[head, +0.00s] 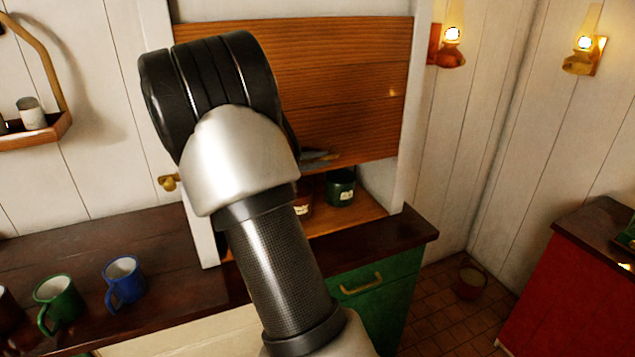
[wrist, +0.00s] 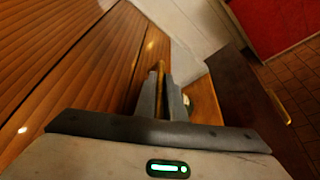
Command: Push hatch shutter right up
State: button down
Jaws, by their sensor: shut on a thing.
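The hatch shutter (head: 350,75) is a brown wooden panel in a white frame. It is partly raised, with a gap between its lower edge and the sill. In the wrist view the shutter (wrist: 60,60) fills the left side. My gripper (wrist: 161,97) is shut on a narrow brass-coloured piece at the shutter's lower edge, seemingly its handle (wrist: 161,72). In the head view my arm hides the shutter's left part and most of the gripper; only a bit of grey finger (head: 320,157) shows at the lower edge.
Behind the opening stand a dark green jar (head: 341,187) and a brown jar (head: 303,203). Green and blue mugs (head: 124,282) stand on the dark counter (head: 90,240) at left. A brass knob (head: 169,182) is beside the frame. Wall lamps (head: 452,45) hang at right.

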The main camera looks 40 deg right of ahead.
aim_at(316, 110)
notch_tip(316, 110, up, 12)
jog(key=p, duration=0.4)
jog(key=shift+r, duration=0.15)
jog(key=shift+w+r, duration=0.1)
jog(key=shift+r, duration=0.05)
jog(key=c, duration=2.2)
grip_release()
jog(key=shift+o, duration=0.4)
jog(key=shift+a, duration=0.25)
jog(key=b+v, duration=0.1)
jog(key=v, duration=1.6)
